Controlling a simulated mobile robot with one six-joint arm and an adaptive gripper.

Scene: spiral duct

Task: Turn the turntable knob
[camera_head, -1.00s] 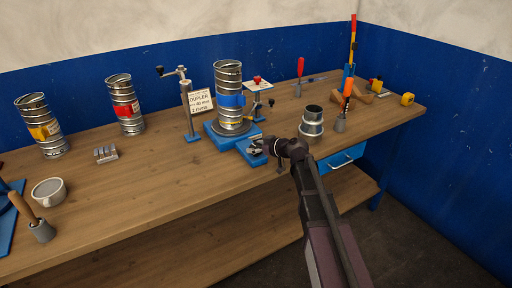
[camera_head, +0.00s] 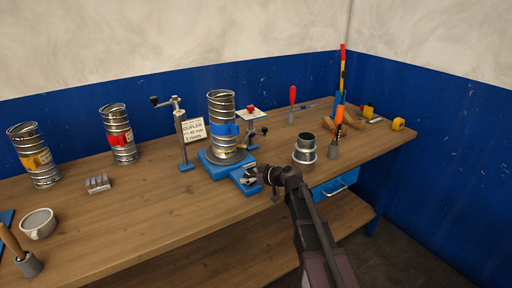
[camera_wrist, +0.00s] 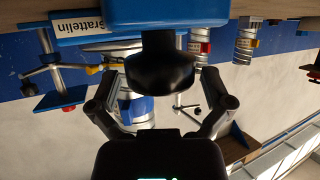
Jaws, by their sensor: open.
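The turntable (camera_head: 207,162) is a blue base with a round grey plate, bearing a ribbed metal duct (camera_head: 222,108) with a blue band. A lower blue block (camera_head: 240,188) sticks out from its front. In the wrist view, the black turntable knob (camera_wrist: 160,74) hangs from the blue housing, as that picture is upside down. My gripper (camera_wrist: 158,92) is open, with one finger on each side of the knob; I cannot tell whether they touch it. In the head view, my gripper (camera_head: 262,175) is at the block's right end and hides the knob.
A crank stand (camera_head: 182,140) and a sign (camera_head: 193,130) are left of the turntable. A metal collar (camera_head: 305,149) and a tool holder (camera_head: 333,150) stand to the right. Two more ducts (camera_head: 118,134), (camera_head: 34,156) and a cup (camera_head: 38,223) are at left. The front middle of the bench (camera_head: 150,215) is clear.

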